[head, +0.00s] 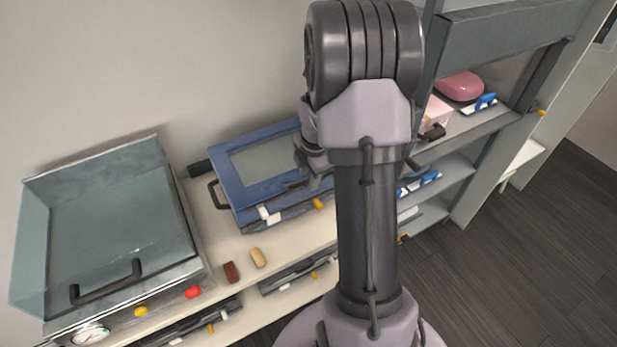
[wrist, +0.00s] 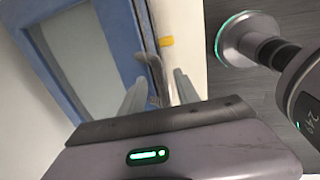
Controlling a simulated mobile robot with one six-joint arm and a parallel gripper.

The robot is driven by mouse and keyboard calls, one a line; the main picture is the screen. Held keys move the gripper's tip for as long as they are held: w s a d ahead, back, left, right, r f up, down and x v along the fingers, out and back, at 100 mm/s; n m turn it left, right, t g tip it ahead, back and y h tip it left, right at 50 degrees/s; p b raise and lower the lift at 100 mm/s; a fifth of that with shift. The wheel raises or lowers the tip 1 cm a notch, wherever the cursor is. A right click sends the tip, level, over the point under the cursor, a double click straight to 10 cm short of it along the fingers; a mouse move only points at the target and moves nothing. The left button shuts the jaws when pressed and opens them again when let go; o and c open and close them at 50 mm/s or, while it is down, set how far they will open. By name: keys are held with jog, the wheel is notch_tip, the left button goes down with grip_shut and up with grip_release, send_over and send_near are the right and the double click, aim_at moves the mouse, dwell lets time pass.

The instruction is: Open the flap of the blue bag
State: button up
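A flat blue case-like thing (head: 228,180) with a pale grey panel on top lies on the counter left of my arm in the head view. I take it to be the blue bag. A dark handle stands at its left end. White and yellow bits show along its front edge. In the wrist view its blue rim and grey panel (wrist: 82,62) fill the upper left. My gripper (wrist: 160,92) is open, its two fingers apart near the front edge of the blue thing. Whether they touch it I cannot tell. My arm hides the right end of the blue thing in the head view.
A brown block (head: 231,272) and a tan block (head: 258,257) lie on the counter. Shelves at the right hold a pink rounded thing (head: 458,86). Dark floor (head: 520,240) is clear.

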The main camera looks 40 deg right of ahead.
grip_shut()
dwell(1.5)
